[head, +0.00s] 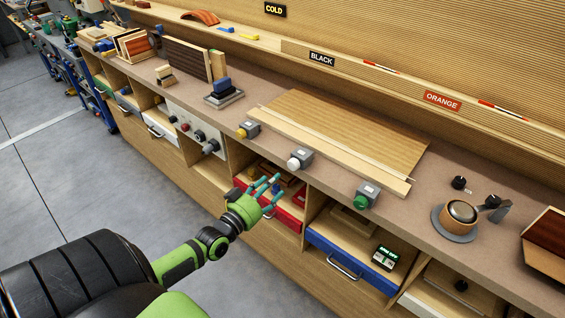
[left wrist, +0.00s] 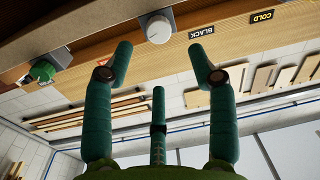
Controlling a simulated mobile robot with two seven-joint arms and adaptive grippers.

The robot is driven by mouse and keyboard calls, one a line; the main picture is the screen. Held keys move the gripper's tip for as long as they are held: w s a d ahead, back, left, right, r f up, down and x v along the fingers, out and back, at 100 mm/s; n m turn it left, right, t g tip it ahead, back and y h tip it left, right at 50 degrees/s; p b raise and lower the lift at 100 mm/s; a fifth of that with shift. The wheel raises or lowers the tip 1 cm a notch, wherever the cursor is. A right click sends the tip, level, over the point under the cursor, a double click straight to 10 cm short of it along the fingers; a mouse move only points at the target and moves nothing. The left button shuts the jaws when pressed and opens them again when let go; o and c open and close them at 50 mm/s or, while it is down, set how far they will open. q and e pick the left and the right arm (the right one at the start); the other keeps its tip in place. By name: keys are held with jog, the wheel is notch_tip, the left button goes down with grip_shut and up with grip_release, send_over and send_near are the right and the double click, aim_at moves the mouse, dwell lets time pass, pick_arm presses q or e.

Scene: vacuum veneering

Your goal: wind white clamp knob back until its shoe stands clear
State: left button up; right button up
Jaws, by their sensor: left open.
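The white clamp knob (head: 294,163) sits on the front of a grey clamp block (head: 303,153) at the bench's front edge, in the middle of three such clamps. Its shoe cannot be made out. My left gripper (head: 268,190) is in front of the bench, below and left of the white knob in the head view, apart from it. In the left wrist view the white knob (left wrist: 158,29) shows just beyond the gap between the two outer fingers of the left gripper (left wrist: 160,55). The fingers are spread and empty. My right gripper is not in view.
A yellow-knobbed clamp (head: 243,132) and a green-knobbed clamp (head: 362,202) flank it. A pale wooden strip (head: 335,150) and veneer board (head: 360,128) lie behind. Below are an open red drawer (head: 284,215) and a blue drawer (head: 345,262). The floor (head: 90,190) at left is clear.

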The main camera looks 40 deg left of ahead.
aim_at(292, 166)
pick_arm(q)
jog(key=shift+m, duration=0.4)
jog(key=shift+w+r, duration=0.1)
jog(key=shift+w, duration=4)
jog(key=shift+c, duration=0.4)
jog(key=c, duration=1.1)
